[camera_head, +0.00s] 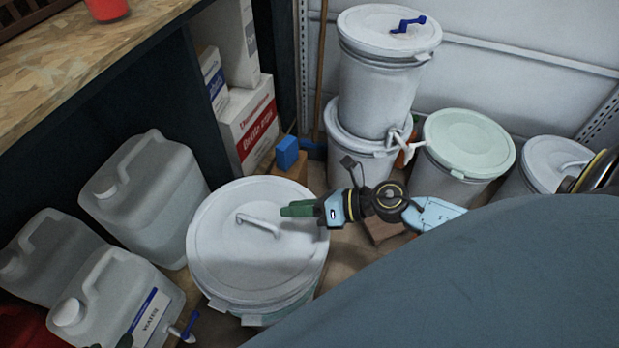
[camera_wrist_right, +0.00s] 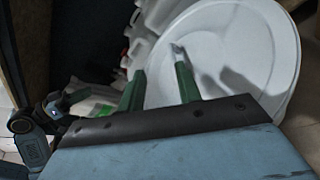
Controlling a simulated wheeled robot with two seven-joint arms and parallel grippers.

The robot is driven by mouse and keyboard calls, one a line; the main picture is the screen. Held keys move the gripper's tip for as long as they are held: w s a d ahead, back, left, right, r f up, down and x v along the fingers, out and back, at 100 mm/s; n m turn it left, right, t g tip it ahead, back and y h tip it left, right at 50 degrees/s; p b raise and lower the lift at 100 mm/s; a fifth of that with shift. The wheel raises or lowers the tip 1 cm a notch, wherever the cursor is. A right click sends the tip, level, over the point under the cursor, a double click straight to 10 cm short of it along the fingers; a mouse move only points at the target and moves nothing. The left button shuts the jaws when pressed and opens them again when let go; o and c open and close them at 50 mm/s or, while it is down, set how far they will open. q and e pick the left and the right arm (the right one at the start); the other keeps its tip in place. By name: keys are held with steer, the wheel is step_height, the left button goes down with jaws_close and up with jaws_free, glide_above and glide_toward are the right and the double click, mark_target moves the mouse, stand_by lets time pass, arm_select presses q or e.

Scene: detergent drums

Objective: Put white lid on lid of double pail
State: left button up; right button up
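A white round lid (camera_head: 225,250) with a raised bar handle (camera_head: 258,222) lies on a large white pail (camera_head: 262,318) at the front. My right gripper (camera_head: 282,210) is just above the lid, close to the handle's right end. In the right wrist view the green fingers are apart, with the lid (camera_wrist_right: 235,50) beyond them and the handle end (camera_wrist_right: 177,50) near the right fingertip. The gripper holds nothing. The double pail is two stacked white pails (camera_head: 375,95) at the back; its top lid (camera_head: 375,28) carries a blue handle.
White jugs (camera_head: 150,200) stand at the left under a wooden worktop (camera_head: 70,60). A pale green lidded pail (camera_head: 468,142) and another white pail (camera_head: 555,163) stand right of the double pail. Boxes (camera_head: 250,120) and a small blue block (camera_head: 287,152) are behind the front pail.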

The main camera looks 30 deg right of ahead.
step_height(320, 180, up, 9)
steer(key=w+d+m+t+h, duration=0.25)
steer(key=m+t+h, duration=0.55)
steer(key=m, duration=1.1)
steer(key=s+a+f+m+g, duration=0.1)
steer(key=s+m+g, duration=0.3)
steer(key=m, duration=0.4)
steer(key=s+a+f+m+g+h, duration=0.1)
steer(key=s+a+f+m+g, duration=0.1)
steer(key=s+m+g, duration=0.3)
steer(key=s+f+m, duration=0.1)
steer(key=m, duration=0.2)
steer(key=shift+s+a+f, duration=0.2)
steer(key=shift+s+f, duration=0.2)
steer(key=shift+f, duration=0.1)
